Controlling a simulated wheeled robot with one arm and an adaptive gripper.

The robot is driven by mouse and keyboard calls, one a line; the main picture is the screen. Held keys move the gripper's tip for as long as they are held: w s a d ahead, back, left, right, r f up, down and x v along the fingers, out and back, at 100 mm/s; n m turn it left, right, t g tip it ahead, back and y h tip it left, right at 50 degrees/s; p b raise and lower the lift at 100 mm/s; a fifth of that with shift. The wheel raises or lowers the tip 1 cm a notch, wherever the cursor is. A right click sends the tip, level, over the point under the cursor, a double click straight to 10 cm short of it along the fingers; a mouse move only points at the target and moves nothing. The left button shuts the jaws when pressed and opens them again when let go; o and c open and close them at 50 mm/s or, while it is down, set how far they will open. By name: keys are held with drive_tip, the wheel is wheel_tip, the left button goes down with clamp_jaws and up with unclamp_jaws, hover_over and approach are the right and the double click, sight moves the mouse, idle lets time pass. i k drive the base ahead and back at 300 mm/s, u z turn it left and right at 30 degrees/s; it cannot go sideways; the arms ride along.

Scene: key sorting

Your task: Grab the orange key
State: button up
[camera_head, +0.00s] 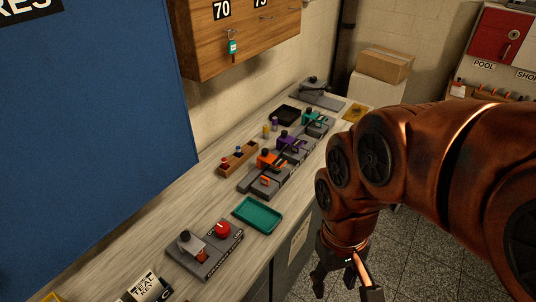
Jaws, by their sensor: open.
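Small orange parts show on the row of dark grey devices on the bench: an orange block (267,159) and a smaller orange piece (264,181) in front of it. I cannot tell whether either is the orange key. Small orange items (488,91) also show on the rack at the far right, too small to make out. My gripper (344,286) hangs at the bottom, right of the bench front and over the floor. It is open, its fingers are apart, and I see nothing between them. It is well away from the orange parts.
A teal tray (259,215) lies on the bench, with a red-button device (206,248) nearer. Purple and teal devices, a wooden block (238,159) and a black tray (288,115) stand farther back. A teal-tagged key (233,47) hangs from the wooden board. A cardboard box (385,64) stands behind.

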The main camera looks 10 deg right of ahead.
sight(265, 180)
drive_tip(key=u, duration=0.6)
drive_tip(key=k, duration=0.5)
drive_tip(key=u, duration=0.85)
